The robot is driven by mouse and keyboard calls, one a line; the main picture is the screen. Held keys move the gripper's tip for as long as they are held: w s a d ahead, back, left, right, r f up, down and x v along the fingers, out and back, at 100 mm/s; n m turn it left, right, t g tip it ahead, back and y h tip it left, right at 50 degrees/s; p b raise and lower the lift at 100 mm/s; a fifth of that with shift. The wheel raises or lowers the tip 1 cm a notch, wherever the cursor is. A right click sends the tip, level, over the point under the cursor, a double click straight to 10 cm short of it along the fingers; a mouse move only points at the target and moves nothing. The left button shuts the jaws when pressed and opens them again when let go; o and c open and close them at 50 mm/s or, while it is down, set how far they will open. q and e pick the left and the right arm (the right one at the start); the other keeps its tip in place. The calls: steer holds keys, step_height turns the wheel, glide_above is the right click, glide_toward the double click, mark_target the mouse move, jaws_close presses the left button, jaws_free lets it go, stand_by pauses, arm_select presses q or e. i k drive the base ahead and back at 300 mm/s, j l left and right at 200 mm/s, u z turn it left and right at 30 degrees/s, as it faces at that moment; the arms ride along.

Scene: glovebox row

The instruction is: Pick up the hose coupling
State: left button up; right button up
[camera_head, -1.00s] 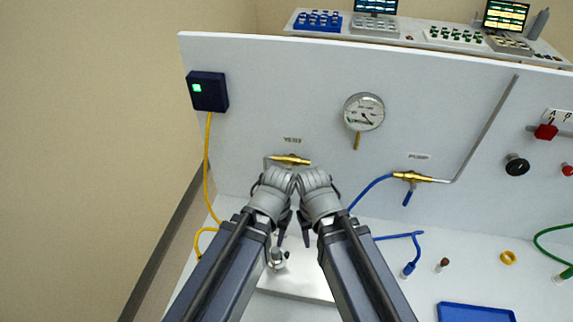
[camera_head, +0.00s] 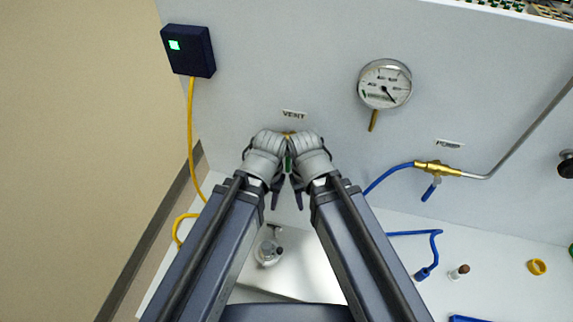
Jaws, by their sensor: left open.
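The blue hose ends in a blue fitting (camera_head: 425,272) on the white bench, right of my arms; I take this to be the hose coupling. It looks free, with nothing gripping it. My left gripper (camera_head: 275,193) is open and points down in front of the panel below the VENT label. My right gripper (camera_head: 298,192) is close beside it on the right; its jaw opening cannot be made out. Both are well left of the blue fitting. Part of the blue hose is hidden behind my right arm.
A brass PUMP valve (camera_head: 437,169) and a gauge (camera_head: 385,84) are on the panel. A metal fitting (camera_head: 268,252) stands on a pale plate between my arms.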

mark_target(421, 275)
steer(key=k+z, duration=0.1)
steer(key=z, duration=0.4)
steer(key=k+l+z, duration=0.1)
steer(key=z, duration=0.4)
steer(key=k+l+z, duration=0.1)
steer(key=z, duration=0.4)
steer(key=j+u, duration=0.1)
steer(key=u, duration=0.4)
steer(key=z, duration=0.6)
steer(key=k, duration=0.05)
